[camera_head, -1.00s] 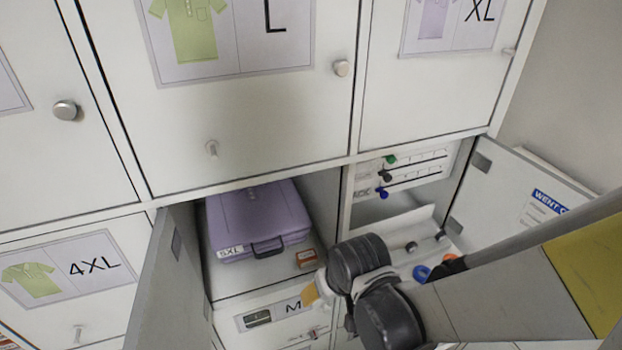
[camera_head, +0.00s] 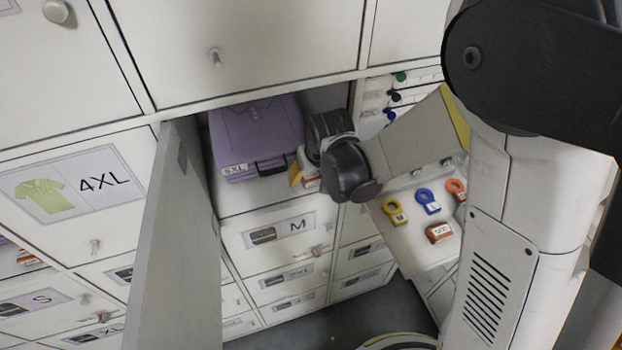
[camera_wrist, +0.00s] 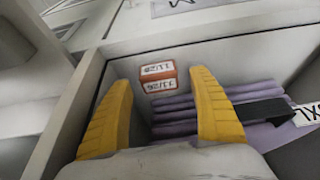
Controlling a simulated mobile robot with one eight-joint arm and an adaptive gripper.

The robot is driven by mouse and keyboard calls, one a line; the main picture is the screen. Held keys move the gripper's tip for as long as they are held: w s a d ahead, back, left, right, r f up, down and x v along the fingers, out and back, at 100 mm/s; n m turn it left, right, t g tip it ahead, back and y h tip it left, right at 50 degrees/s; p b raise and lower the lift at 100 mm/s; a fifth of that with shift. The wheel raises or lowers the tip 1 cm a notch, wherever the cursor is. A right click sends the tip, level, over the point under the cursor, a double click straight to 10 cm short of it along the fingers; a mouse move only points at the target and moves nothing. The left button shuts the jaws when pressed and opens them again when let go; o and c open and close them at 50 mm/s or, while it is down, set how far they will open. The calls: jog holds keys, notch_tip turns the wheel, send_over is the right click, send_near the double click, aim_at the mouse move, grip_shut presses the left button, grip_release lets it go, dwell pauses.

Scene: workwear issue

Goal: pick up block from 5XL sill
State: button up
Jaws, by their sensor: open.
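The block (camera_head: 312,183) is small, orange and white, on the front sill of the open 5XL compartment. In the head view my gripper partly hides it. In the wrist view the block (camera_wrist: 158,78) shows two labelled faces. My gripper (camera_wrist: 161,78) is open, with one yellow finger on each side of the block in the picture. Whether the fingers reach around it or stop short, I cannot tell. In the head view my gripper (camera_head: 297,174) is at the right front of the compartment. A purple case (camera_head: 258,135) tagged 5XL lies behind and left of the block.
The compartment's open door (camera_head: 172,235) stands to the left. A drawer marked M (camera_head: 278,230) is below the sill. To the right, a white tray (camera_head: 415,237) holds coloured tags (camera_head: 395,211) and an orange block (camera_head: 439,233).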

jog(key=shift+f, duration=0.4)
jog(key=c, duration=1)
jog(key=shift+r, duration=0.15)
jog(key=shift+c, duration=0.2)
